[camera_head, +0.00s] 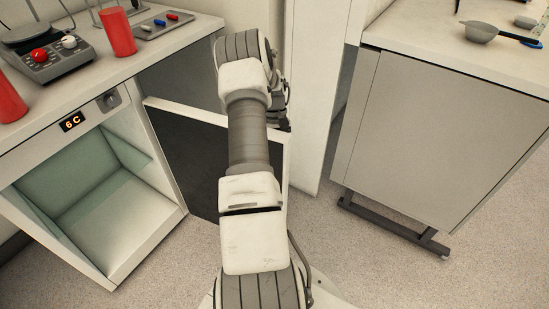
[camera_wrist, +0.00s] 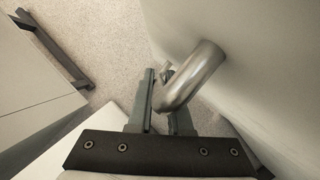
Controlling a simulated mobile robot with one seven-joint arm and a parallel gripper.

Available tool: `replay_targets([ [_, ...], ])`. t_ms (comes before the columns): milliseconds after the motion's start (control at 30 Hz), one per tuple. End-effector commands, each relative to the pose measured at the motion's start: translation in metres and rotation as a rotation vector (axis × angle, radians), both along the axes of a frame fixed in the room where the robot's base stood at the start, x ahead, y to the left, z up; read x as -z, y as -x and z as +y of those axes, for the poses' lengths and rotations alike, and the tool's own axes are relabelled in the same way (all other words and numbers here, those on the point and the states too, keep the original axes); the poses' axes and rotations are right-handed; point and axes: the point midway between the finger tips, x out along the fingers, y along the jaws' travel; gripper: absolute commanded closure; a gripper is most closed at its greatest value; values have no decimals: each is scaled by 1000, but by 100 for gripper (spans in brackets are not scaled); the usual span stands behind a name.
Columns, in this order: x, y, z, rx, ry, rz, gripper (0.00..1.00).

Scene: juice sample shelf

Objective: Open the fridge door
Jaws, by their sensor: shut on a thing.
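The fridge (camera_head: 95,190) is under the counter at the left in the head view, with a "6 C" display above its empty-looking pale green interior. Its door (camera_head: 190,155) stands wide open, swung out to the right, showing a dark inner panel with a pale edge. My arm crosses in front of the door and hides part of it. In the wrist view, the metal door handle (camera_wrist: 197,75) curves out from the pale door face (camera_wrist: 255,60). My gripper (camera_wrist: 160,98) is shut on the handle. The gripper's grip is hidden behind my arm in the head view.
The left counter (camera_head: 150,55) holds a hot plate (camera_head: 50,55), red cups (camera_head: 118,32) and a tray of small coloured pieces (camera_head: 165,22). A grey cabinet (camera_head: 435,140) on a dark base stands at the right. A pale wall post (camera_head: 318,90) is behind my arm. Speckled floor lies between.

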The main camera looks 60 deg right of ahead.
Motion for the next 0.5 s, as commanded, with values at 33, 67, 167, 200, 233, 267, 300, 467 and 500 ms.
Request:
replay_targets([
  [33,0,-6,0,-6,-1,-11,100],
  [67,0,-5,-1,-8,-1,-11,100],
  [167,0,-4,-3,-11,-1,-11,100],
  [200,0,-4,-3,-12,-2,-9,100],
  [233,0,-3,-3,-13,-2,-10,100],
  [267,0,-3,-4,-13,-2,-10,100],
  [300,0,-3,-4,-13,-2,-10,100],
  [467,0,-3,-4,-14,-2,-9,100],
  [500,0,-2,-4,-14,-2,-9,100],
])
